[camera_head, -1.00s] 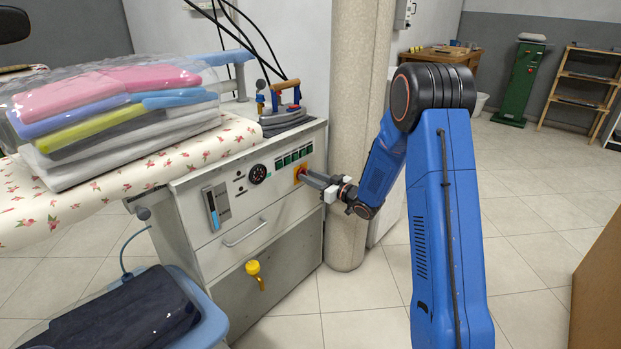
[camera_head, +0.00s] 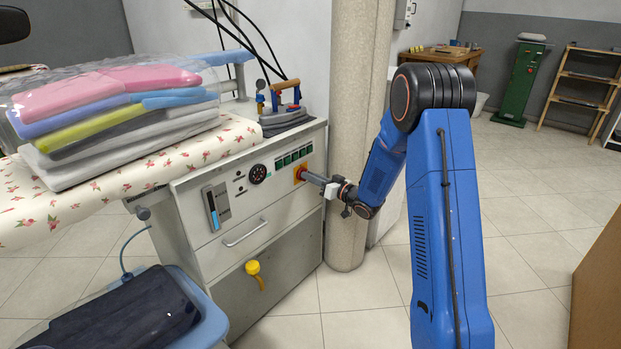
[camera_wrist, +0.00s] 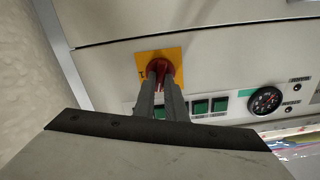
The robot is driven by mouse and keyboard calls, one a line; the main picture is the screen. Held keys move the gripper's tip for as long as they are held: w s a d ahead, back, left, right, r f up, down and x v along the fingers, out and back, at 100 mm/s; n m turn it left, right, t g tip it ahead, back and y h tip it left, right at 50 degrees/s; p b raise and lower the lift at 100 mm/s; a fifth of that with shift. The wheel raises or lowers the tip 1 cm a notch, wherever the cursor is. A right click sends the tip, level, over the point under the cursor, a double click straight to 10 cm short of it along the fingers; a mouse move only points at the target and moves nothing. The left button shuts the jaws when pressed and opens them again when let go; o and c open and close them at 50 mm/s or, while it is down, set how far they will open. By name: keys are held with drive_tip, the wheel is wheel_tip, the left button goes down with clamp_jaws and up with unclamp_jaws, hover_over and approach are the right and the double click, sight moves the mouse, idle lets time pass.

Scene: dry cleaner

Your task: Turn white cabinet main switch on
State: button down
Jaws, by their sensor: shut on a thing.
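The main switch is a red rotary knob on a yellow plate (camera_head: 298,175) at the right of the panel. In the wrist view the red knob (camera_wrist: 160,68) sits on the yellow plate (camera_wrist: 176,53). My gripper (camera_head: 309,175) reaches the panel from the right, and in the wrist view its two grey fingers (camera_wrist: 162,85) are shut on the red knob. The fingers hide part of the knob, so its exact setting is hard to read.
Green buttons (camera_head: 294,157) and a round gauge (camera_head: 259,174) sit left of the switch. An iron (camera_head: 287,105) stands on top of the cabinet. A round column (camera_head: 347,240) stands close to the right, beside my wrist. A yellow-handled valve (camera_head: 253,268) sticks out below.

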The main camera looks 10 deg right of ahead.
drive_tip(key=shift+w+d+f+m, duration=0.1)
drive_tip(key=shift+m, duration=3.55)
drive_tip(key=shift+w+d+f+m, duration=0.1)
drive_tip(key=shift+m, duration=3.55)
drive_tip(key=c, duration=1.8)
unclamp_jaws()
drive_tip(key=shift+s, duration=0.15)
drive_tip(key=v, duration=1.7)
